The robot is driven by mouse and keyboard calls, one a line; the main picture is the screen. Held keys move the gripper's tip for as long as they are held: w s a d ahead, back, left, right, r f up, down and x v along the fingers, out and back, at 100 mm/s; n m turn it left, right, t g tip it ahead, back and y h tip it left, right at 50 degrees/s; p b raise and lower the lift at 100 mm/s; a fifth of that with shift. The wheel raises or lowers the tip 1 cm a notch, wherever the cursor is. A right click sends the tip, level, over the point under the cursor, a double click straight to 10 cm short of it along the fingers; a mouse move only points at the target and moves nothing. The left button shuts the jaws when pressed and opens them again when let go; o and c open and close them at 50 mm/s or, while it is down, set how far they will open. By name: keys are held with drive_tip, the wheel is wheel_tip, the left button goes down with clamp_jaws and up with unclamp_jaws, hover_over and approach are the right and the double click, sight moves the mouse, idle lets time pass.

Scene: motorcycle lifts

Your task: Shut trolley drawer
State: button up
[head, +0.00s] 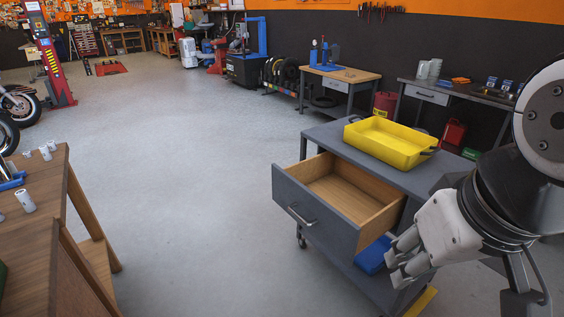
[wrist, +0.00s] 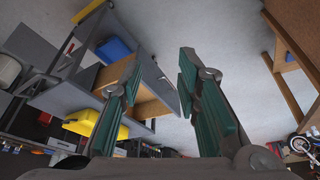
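The grey trolley (head: 317,131) stands at the right of the head view. Its top drawer (head: 318,220) is pulled well out and empty, with a grey front, a dark bar handle (head: 301,216) and pale wooden insides. The drawer also shows in the wrist view (wrist: 152,104), partly hidden behind a finger. My gripper (head: 405,258) is right of the drawer front in the head view, apart from the handle. In the wrist view the gripper's green-padded fingers (wrist: 160,85) are spread wide with nothing between them.
A yellow tray (head: 392,143) sits on the trolley top. A blue bin (head: 374,255) is on the lower shelf. A wooden bench (head: 84,220) with small metal parts stands at the left. Grey floor (head: 190,200) lies clear between bench and trolley.

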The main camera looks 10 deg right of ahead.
drive_tip(key=w+f+n+h+b, duration=0.1)
drive_tip(key=w+f+n+b, duration=0.1)
drive_tip(key=w+f, duration=0.1)
drive_tip(key=w+d+f+n+g+h+b, duration=0.1)
drive_tip(key=w+f+n+b, duration=0.1)
drive_tip(key=w+f+b, duration=0.1)
drive_tip(key=w+f+n+g+h+b, duration=0.1)
drive_tip(key=w+f+n+b, duration=0.1)
drive_tip(key=w, duration=0.3)
drive_tip(key=shift+w+d+f+b, duration=0.15)
drive_tip(key=shift+d+f+b, duration=0.2)
drive_tip(key=shift+f+b, duration=0.25)
clamp_jaws()
drive_tip(key=n+t+h+b, duration=0.4)
drive_tip(key=n+h+b, duration=0.3)
drive_tip(key=n+b, duration=1.05)
approach(324, 232)
drive_tip(key=b+x, duration=0.2)
drive_tip(key=x, duration=0.1)
drive_tip(key=b+x, duration=0.2)
drive_tip(key=shift+a+f, duration=0.3)
drive_tip(key=shift+f, duration=0.05)
drive_tip(key=shift+w+d, duration=0.25)
drive_tip(key=shift+d, duration=0.25)
